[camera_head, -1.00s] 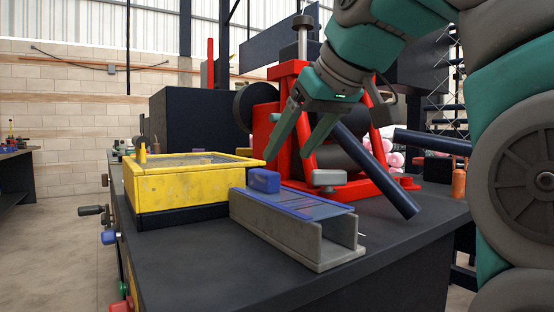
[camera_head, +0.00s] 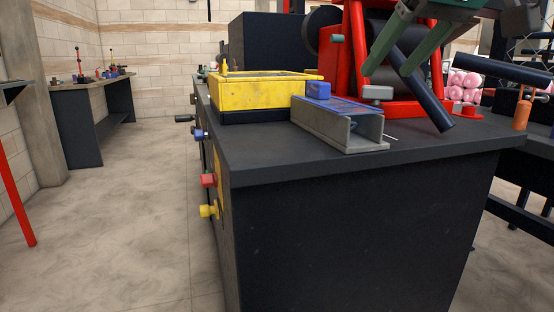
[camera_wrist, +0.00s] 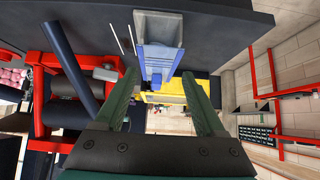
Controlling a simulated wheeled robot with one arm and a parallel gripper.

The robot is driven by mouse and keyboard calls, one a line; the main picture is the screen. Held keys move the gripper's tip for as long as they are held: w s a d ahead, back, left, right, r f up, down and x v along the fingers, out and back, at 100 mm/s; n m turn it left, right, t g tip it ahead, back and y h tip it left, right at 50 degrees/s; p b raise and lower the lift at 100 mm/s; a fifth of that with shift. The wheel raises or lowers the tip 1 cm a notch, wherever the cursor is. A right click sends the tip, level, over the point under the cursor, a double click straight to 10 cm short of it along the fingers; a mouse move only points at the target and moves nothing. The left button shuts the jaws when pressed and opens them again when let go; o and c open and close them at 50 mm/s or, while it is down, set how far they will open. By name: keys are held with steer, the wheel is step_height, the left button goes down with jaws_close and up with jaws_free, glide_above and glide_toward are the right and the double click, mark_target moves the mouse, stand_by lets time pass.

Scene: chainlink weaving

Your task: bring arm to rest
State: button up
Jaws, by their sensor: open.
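My gripper (camera_head: 387,72) is at the upper right of the head view, in front of the red machine (camera_head: 355,50). Its two green fingers point down and are apart, with nothing between them. In the wrist view my gripper (camera_wrist: 160,75) also shows spread fingers with empty space between. Beyond the fingertips there lies a grey channel with a blue top (camera_wrist: 158,45). Most of my arm is outside the head view.
The dark workbench (camera_head: 350,200) carries a yellow box (camera_head: 255,92), the grey channel (camera_head: 335,125) with a blue block (camera_head: 318,90), and the red machine. A dark sloping tube (camera_head: 425,95) extends below the gripper. Open floor (camera_head: 120,230) lies at left.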

steer(key=s+a+f+m+g+h, duration=0.1)
steer(key=s+a+f+g, duration=0.15)
steer(key=f, duration=0.95)
steer(key=s+a+f+m+g, duration=0.1)
steer(key=s+f+g, duration=0.15)
steer(key=f, duration=1.05)
steer(key=s+d+f+g+h, duration=0.1)
steer(key=s+f+g, duration=0.1)
steer(key=s+f, duration=0.7)
steer(key=s+d+f+m+g, duration=0.1)
steer(key=s+f+g, duration=0.2)
steer(key=s+f, duration=0.6)
step_height(320, 180, down, 7)
steer(key=shift+d+r+m+h, duration=0.1)
steer(key=shift+d+m+h, duration=0.2)
steer(key=shift+h, duration=0.1)
